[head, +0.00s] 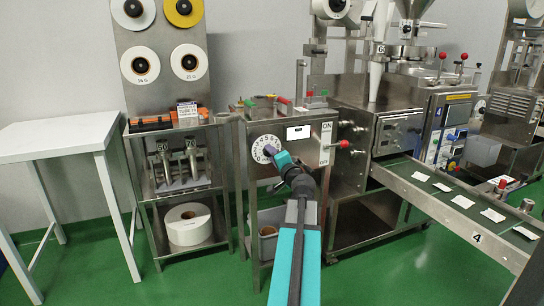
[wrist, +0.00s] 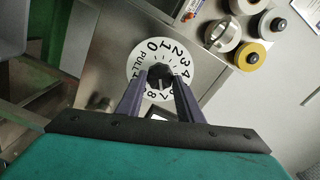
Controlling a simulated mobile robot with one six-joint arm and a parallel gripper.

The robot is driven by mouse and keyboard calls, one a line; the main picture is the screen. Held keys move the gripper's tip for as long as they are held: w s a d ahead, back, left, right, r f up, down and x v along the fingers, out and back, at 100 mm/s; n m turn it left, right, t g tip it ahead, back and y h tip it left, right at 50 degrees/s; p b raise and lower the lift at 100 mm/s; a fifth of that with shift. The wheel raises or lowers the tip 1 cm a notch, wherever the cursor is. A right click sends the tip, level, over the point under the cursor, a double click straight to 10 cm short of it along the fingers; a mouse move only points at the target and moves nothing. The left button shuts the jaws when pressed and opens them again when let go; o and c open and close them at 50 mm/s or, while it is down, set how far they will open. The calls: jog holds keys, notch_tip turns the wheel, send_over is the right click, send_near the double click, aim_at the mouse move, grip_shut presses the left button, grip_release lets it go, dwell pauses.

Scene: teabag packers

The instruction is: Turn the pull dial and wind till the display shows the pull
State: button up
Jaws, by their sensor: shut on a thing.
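The pull dial (head: 262,148) is a round white disc with black numbers on the front of the steel cabinet. In the head view my gripper (head: 276,156) covers the dial's right part. A small white display (head: 298,132) sits right of the dial; its reading is too small to make out.
An ON/OFF plate (head: 325,143) and a red-tipped lever (head: 344,144) are right of the display. A conveyor (head: 440,190) with white packets runs to the right. A white table (head: 60,140) and a reel stand (head: 165,85) are at the left. Green floor is clear in front.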

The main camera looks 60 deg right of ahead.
jog(key=shift+w, duration=0.1)
jog(key=o, duration=1.1)
jog(key=shift+c, duration=0.2)
jog(key=shift+a, duration=0.1)
jog(key=b+v, duration=0.1)
jog(key=v, duration=0.7)
jog(key=shift+s+b, duration=0.25)
jog(key=shift+b, duration=0.05)
jog(key=shift+a+f+b, duration=0.1)
jog(key=shift+a+b, duration=0.05)
jog(key=shift+b, duration=0.45)
jog(key=b+v, duration=0.2)
jog(key=b, duration=0.8)
jog(key=shift+s+a, duration=0.1)
jog(key=shift+s, duration=0.1)
